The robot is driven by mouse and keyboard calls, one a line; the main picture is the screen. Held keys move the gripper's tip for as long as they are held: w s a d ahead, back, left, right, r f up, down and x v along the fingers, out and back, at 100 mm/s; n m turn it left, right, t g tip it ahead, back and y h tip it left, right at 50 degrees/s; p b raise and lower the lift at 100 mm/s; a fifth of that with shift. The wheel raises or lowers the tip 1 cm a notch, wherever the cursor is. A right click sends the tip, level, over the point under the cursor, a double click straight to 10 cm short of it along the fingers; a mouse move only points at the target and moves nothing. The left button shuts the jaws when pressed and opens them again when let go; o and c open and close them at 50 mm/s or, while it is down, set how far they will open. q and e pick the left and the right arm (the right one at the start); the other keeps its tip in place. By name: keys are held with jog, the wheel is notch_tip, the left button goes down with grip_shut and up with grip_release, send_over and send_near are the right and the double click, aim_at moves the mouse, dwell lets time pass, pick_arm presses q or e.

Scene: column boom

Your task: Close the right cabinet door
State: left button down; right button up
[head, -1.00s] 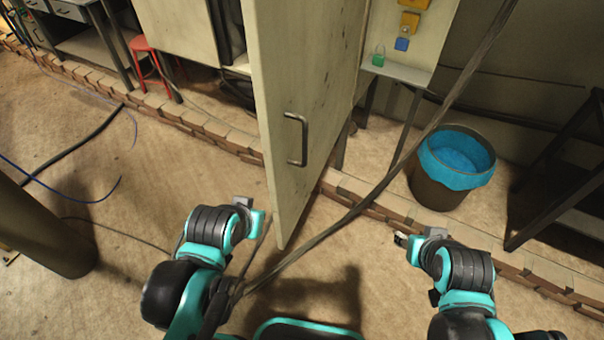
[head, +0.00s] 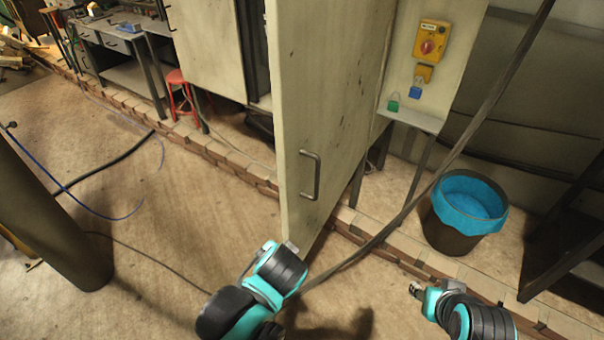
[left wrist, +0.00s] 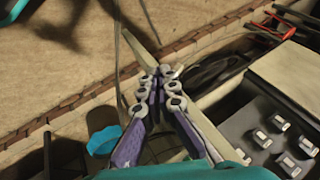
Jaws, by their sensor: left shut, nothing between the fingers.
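The right cabinet door (head: 335,95) is a tall cream panel standing wide open, its free edge toward me. A grey bar handle (head: 316,175) is on its face. My left arm's wrist is at the door's lower free edge in the head view, with its fingers hidden there. In the left wrist view my left gripper (left wrist: 158,72) has its purple fingers shut with nothing between them. Whether it touches the door is unclear. My right gripper (head: 416,290) is low on the right, apart from the door, too small to judge its jaws.
A bin with a blue liner (head: 466,215) stands right of the door. A yellow switch box (head: 432,42) is on a panel behind. A dark cable hangs diagonally across the view. A brick edging runs along the floor, and a red stool (head: 181,92) is at the left. Open floor lies left.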

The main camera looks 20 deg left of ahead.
pick_arm(q)
jog(key=d+r+m+t+y+p, duration=0.3)
jog(key=d+r+t+p, duration=0.15)
jog(key=d+r, duration=0.35)
jog(key=d+r+m+t+y+p, duration=0.3)
jog(key=d+r+m+t+y, duration=0.15)
jog(key=r, duration=0.55)
jog(key=b, duration=0.1)
send_near(296, 168)
jog(key=w, duration=0.4)
jog(key=a, duration=0.2)
jog(key=a+h+b, duration=0.1)
jog(key=shift+w+a+r+n, duration=0.15)
jog(key=shift+w+r+n, duration=0.05)
jog(key=shift+w+n, duration=0.15)
jog(key=shift+w, duration=0.1)
jog(key=shift+a, duration=0.15)
